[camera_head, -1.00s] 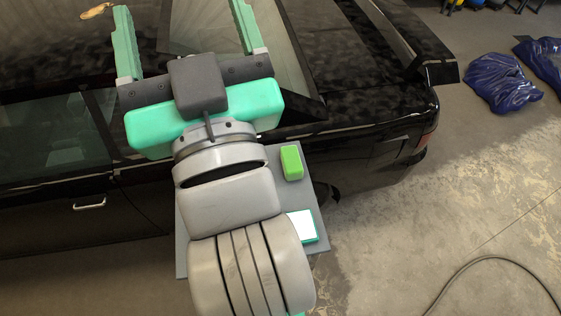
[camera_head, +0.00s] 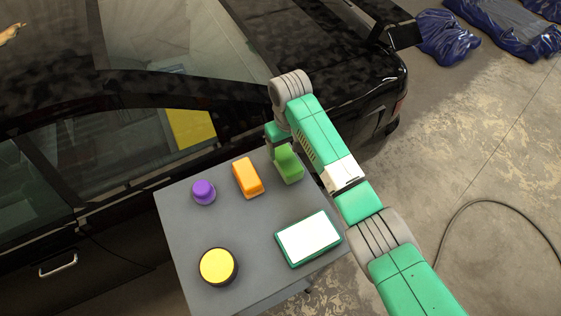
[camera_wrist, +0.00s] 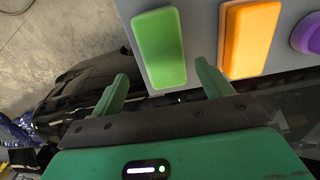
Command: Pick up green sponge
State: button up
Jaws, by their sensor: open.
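The green sponge (camera_head: 290,168) lies near the far right corner of the grey table; my arm partly covers it in the head view. In the wrist view the whole green sponge (camera_wrist: 160,48) shows as a rounded block. My gripper (camera_wrist: 163,70) is open and empty, with one finger to each side of the sponge's lower end in that view. The fingers do not touch it, and their height above it is unclear. The fingers are hidden in the head view.
An orange sponge (camera_head: 247,178) lies left of the green one, with a purple knob-like object (camera_head: 204,191) beyond. A yellow-topped round tin (camera_head: 217,267) and a white-topped green box (camera_head: 308,238) stand nearer on the grey table (camera_head: 200,228). A black car (camera_head: 110,125) stands close behind.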

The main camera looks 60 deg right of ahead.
aim_at(286, 157)
jog(key=f, duration=0.4)
jog(key=f+p, duration=0.1)
jog(key=f, duration=0.1)
jog(key=shift+a, duration=0.4)
jog(key=c, duration=1.1)
jog(key=shift+o, duration=0.2)
jog(key=shift+r, duration=0.15)
jog(key=shift+r, duration=0.25)
jog(key=r, duration=0.3)
jog(key=shift+s+a, duration=0.3)
jog(key=shift+a, duration=0.05)
jog(key=s+a, duration=0.3)
jog(key=s+a+r+p, duration=0.1)
jog(key=s+a, duration=0.5)
jog(key=a, duration=0.1)
jog(key=shift+s+r+p, duration=0.25)
jog(key=shift+s+p, duration=0.1)
jog(key=shift+s, duration=0.05)
jog(key=shift+s+a+f, duration=0.1)
jog(key=shift+s+a, duration=0.25)
jog(key=shift+a, duration=0.05)
